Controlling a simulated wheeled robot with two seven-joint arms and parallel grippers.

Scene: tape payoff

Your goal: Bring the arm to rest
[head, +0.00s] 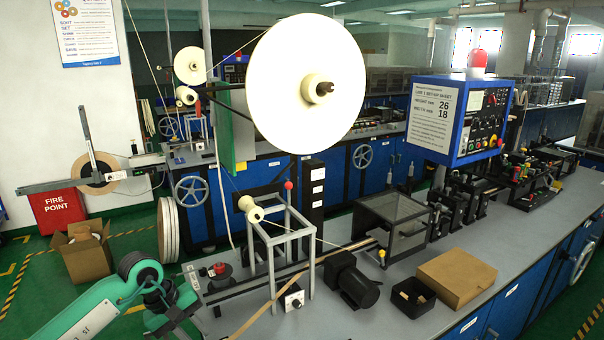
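A large cream reel (290,85) stands above the bench, and a thin line runs from it to the upper left. A dark slanting arm (222,106) passes behind the reel's left side. A small cream roller (250,208) sits at a metal frame (298,250), with a red ball knob (288,185) above it. A tan strip (270,305) runs along the bench through the frame. My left gripper (178,308) is at the bench's near left end, apart from the reel and roller. Its fingers are not clear. My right gripper is not in view.
A red-topped knob unit (219,270) stands close to my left gripper. A black motor (350,280), black bin (413,296) and cardboard box (456,278) occupy the bench (375,325). A blue control panel (460,118) rises behind. An open carton (85,250) is on the floor.

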